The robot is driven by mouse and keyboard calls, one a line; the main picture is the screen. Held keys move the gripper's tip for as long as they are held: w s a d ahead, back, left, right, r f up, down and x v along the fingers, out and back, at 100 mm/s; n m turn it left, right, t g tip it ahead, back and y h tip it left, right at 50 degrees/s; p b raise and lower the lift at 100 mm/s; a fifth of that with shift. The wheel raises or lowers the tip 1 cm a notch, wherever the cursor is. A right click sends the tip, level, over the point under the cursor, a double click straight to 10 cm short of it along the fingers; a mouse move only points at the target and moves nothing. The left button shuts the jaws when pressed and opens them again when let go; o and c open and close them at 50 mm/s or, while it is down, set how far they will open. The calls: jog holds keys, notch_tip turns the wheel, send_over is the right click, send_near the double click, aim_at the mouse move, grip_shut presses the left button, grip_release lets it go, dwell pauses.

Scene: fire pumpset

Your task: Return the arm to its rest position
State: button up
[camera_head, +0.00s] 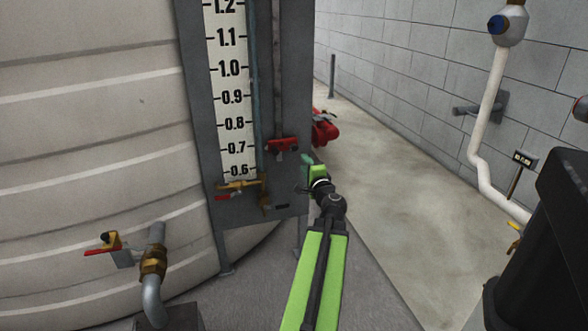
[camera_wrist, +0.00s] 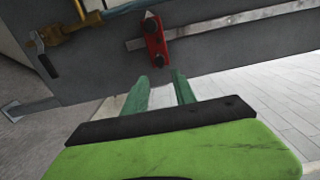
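My arm (camera_head: 321,270), green and black, reaches forward from the bottom of the head view. My gripper (camera_head: 306,160) is at its far end, beside the lower right of the gauge panel. In the wrist view, the two green fingers of my gripper (camera_wrist: 160,80) stand apart with nothing between them. The same red handle (camera_head: 282,145) is up and left of my gripper in the head view.
The gauge panel (camera_head: 290,90) stands in front of a large pale tank (camera_head: 90,130). A brass valve with a red lever (camera_head: 103,248) is at lower left. A white pipe (camera_head: 485,140) runs along the block wall. Bare floor (camera_head: 400,200) lies right of my arm.

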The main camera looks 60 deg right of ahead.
jog(key=shift+s+d, duration=0.15)
jog(key=shift+s, duration=0.1)
